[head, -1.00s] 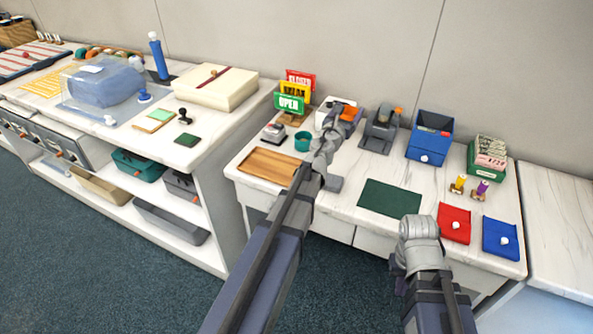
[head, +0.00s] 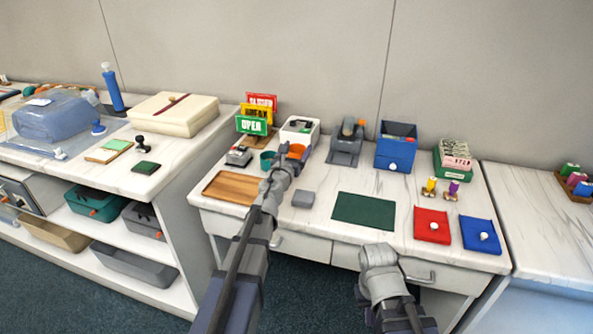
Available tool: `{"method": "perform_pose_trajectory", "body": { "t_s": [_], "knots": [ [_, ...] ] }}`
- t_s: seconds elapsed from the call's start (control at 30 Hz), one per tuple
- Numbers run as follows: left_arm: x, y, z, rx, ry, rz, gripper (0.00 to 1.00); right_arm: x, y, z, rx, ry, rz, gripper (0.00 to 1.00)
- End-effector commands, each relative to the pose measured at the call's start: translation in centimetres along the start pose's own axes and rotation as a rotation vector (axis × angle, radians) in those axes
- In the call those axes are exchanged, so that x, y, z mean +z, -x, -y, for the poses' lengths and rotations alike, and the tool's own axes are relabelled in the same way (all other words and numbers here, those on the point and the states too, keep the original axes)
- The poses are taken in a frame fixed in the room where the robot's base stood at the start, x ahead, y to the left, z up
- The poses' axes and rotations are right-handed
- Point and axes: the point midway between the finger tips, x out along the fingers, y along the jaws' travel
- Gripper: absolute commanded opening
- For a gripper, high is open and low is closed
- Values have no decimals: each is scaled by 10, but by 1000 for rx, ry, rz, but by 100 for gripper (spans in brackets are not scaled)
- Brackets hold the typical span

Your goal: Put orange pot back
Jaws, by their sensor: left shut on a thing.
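The orange pot (head: 297,151) is at the tip of my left gripper (head: 288,156), which is shut on it. The arm and fingers hide part of the pot. It shows just right of a teal pot (head: 267,161) and in front of a white box (head: 300,130) with dark contents. I cannot tell whether the pot touches the table. My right gripper (head: 378,258) is low in front of the desk's front edge, seen from behind, and its fingers are not clear.
A wooden tray (head: 231,187), a grey block (head: 303,199) and a green mat (head: 363,209) lie on the desk. Sign cards (head: 254,126) stand behind the teal pot. A grey dispenser (head: 345,148), a blue box (head: 395,152) and red (head: 432,226) and blue (head: 481,236) pouches are to the right.

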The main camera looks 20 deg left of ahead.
Motion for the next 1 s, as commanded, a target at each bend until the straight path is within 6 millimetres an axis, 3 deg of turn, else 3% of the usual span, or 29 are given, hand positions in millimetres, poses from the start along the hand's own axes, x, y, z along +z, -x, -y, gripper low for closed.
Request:
{"method": "perform_pose_trajectory", "body": {
  "t_s": [0.27,0.6,1.0],
  "knots": [
    [-9,0,0,0,0,0,22,0,-9,1,1,0,0,0],
    [-44,0,0,0,0,0,22,-3,-44,3,5,2,0,0],
    [-46,0,0,0,0,0,22,-3,-46,3,6,2,0,0]
  ]
}}
